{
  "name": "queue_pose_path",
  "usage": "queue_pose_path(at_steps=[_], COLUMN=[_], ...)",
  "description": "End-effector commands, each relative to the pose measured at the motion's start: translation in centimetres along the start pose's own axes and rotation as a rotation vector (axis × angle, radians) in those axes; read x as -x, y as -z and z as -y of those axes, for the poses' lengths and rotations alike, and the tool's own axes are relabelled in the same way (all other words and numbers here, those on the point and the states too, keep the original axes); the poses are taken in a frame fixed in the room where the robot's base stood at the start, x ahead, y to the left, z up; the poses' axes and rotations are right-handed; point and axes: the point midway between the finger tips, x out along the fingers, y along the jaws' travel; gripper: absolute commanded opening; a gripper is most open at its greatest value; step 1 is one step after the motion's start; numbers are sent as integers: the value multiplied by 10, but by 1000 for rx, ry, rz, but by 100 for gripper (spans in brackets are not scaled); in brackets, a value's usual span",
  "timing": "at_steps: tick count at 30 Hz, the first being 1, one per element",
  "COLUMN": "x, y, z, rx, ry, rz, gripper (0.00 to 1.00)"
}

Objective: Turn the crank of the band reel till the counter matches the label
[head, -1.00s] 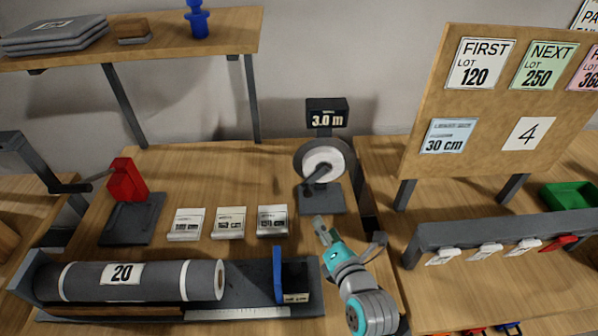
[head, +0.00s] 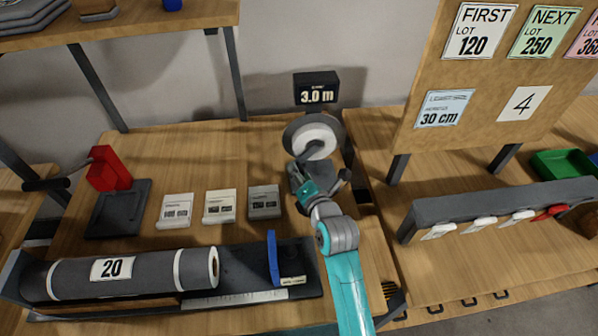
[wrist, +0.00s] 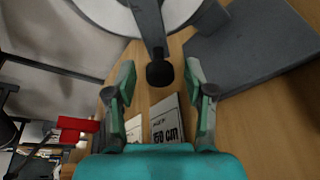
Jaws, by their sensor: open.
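The band reel (head: 313,138) stands at the back of the bench, with a white hub and a dark rim. Its counter (head: 316,92) above reads 3.0 m. In the wrist view the reel's white face (wrist: 108,14) is at the top, and its dark crank (wrist: 151,28) points down to a round black knob (wrist: 159,74). My gripper (wrist: 158,78) is open, one finger on each side of the knob with gaps visible.
A grey roll marked 20 (head: 140,271) lies in a tray with a blue upright (head: 272,258). A rail (head: 500,208) stands right.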

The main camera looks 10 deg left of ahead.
Motion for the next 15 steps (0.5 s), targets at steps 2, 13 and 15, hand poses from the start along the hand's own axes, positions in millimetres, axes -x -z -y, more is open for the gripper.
queue_pose_path(at_steps=[2, 13, 15], x=[-6, -11, -11], y=[0, 0, 0], z=[0, 0, 0], rx=[0, 0, 0], ry=[0, 0, 0], rz=[0, 0, 0], gripper=[54, 54, 38])
